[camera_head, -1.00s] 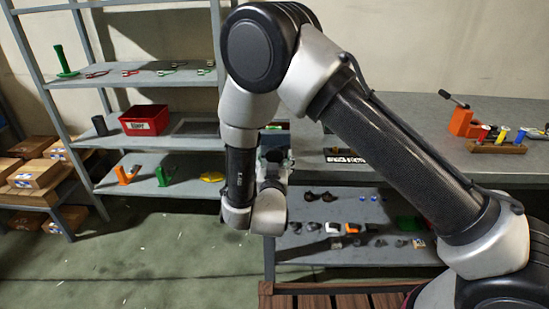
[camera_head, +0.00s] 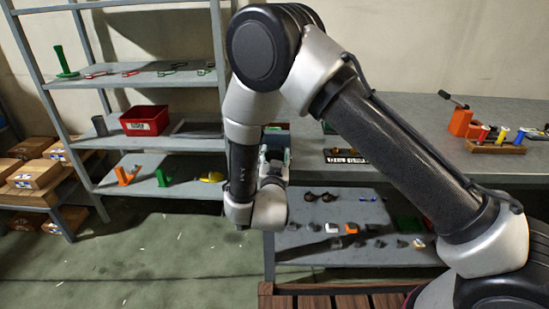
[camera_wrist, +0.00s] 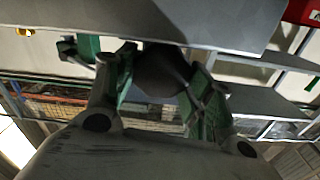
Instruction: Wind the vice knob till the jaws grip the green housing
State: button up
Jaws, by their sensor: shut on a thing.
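In the wrist view my gripper (camera_wrist: 160,80) has its two green-padded fingers on either side of a dark rounded knob (camera_wrist: 163,68) and is shut on it. The knob sits just below the edge of a grey bench top (camera_wrist: 225,20). A small green part (camera_wrist: 78,48) shows left of the knob; I cannot tell whether it is the green housing. In the head view my gripper (camera_head: 276,158) is at the bench's left end, partly behind my wrist. The vice jaws are hidden or cannot be made out in both views.
The grey bench (camera_head: 400,120) extends right, with an orange device (camera_head: 462,122) and a wooden rack of spools (camera_head: 497,142) on it. Small parts lie on the shelf below. A shelving unit with a red bin (camera_head: 144,120) stands left. The floor between is clear.

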jog(key=shift+m, duration=0.6)
jog(key=o, duration=1)
jog(key=s, duration=1.2)
jog(key=shift+a, duration=0.2)
